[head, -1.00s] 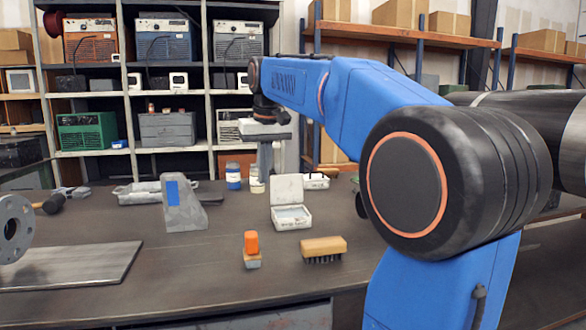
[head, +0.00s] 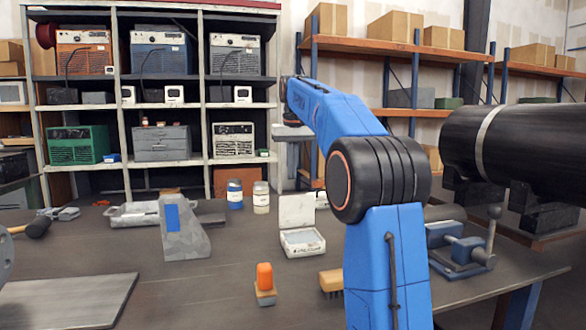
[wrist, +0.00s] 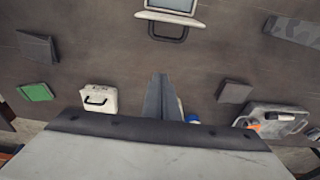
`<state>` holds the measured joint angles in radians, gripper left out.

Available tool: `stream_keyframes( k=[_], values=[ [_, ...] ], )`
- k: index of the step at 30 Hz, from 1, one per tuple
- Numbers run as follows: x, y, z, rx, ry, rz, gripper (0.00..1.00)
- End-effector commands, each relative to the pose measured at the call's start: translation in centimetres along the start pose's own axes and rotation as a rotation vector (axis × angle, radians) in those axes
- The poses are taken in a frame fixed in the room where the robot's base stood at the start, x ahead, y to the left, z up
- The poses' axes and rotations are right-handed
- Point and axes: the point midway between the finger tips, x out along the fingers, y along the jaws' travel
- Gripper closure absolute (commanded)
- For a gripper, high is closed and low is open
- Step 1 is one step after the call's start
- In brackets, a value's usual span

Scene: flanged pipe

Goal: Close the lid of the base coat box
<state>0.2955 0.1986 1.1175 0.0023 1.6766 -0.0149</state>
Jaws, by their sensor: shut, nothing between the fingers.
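The base coat box is a small white box (head: 302,242) on the workbench, left of my arm in the head view. Its lid (head: 297,210) stands open and upright at the back edge. Part of the box shows at the top edge of the wrist view (wrist: 170,12), with a dark handle just below it. My gripper (wrist: 160,80) is shut and empty, its fingers pointing towards the box and apart from it. In the head view my gripper (head: 291,160) is behind the box and higher, partly unclear against the shelves.
Two jars (head: 235,195) stand behind the box to its left. A grey angled block (head: 185,232) is at the left. A vise-like clamp (head: 465,250) is at the right.

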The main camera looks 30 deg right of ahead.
Motion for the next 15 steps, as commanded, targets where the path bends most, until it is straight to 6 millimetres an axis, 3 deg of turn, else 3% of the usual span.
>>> stream_keyframes(
  k=[11, 15],
  values=[
    [6.8, 0.0, 0.1, 0.0, -0.003, 0.0, 1.0],
    [6.0, 0.0, 1.8, 0.0, 0.001, 0.0, 1.0]
  ],
)
